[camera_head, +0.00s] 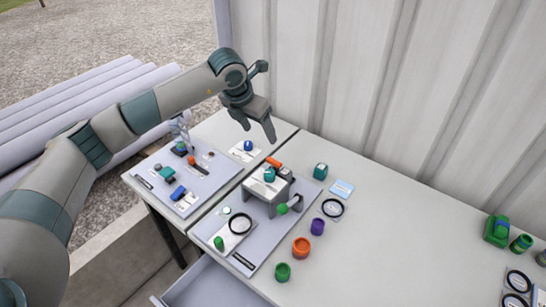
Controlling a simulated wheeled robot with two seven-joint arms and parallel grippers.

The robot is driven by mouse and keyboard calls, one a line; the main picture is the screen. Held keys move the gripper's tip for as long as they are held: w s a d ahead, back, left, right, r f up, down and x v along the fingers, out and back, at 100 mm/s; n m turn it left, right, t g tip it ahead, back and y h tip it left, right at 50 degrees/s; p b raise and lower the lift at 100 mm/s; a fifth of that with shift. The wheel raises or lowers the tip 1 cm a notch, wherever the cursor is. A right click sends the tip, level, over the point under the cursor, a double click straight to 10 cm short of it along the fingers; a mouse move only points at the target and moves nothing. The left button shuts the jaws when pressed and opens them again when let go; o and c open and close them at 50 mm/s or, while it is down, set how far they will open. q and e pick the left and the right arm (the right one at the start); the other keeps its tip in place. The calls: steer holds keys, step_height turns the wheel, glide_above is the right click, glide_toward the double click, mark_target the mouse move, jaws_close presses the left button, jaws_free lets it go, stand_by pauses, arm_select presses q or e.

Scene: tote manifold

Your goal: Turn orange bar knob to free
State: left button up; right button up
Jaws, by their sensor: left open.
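An orange bar-shaped part (274,162) sits at the back edge of the grey raised block on the middle board. A smaller orange part (192,160) is on the left board. I cannot tell from this view which one is the bar knob, nor read any free mark. My left gripper (259,131) is open and empty, fingers pointing down, above the back of the table and behind the middle board. It is apart from both orange parts. My right gripper is not in view.
The grey block (262,194) bears a teal knob (269,174). Loose green, purple and orange (302,247) rings or cups stand right of the middle board. A ribbed wall (400,90) closes off the back. The table's right middle (410,240) is clear.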

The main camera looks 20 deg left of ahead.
arm_select(q)
steer(key=p, duration=0.6)
glide_toward(274, 161)
steer(key=x, duration=0.6)
steer(key=shift+w+f, duration=0.1)
steer(key=shift+w, duration=0.05)
steer(key=shift+x, duration=0.95)
steer(key=c, duration=1.1)
steer(key=shift+o, duration=0.2)
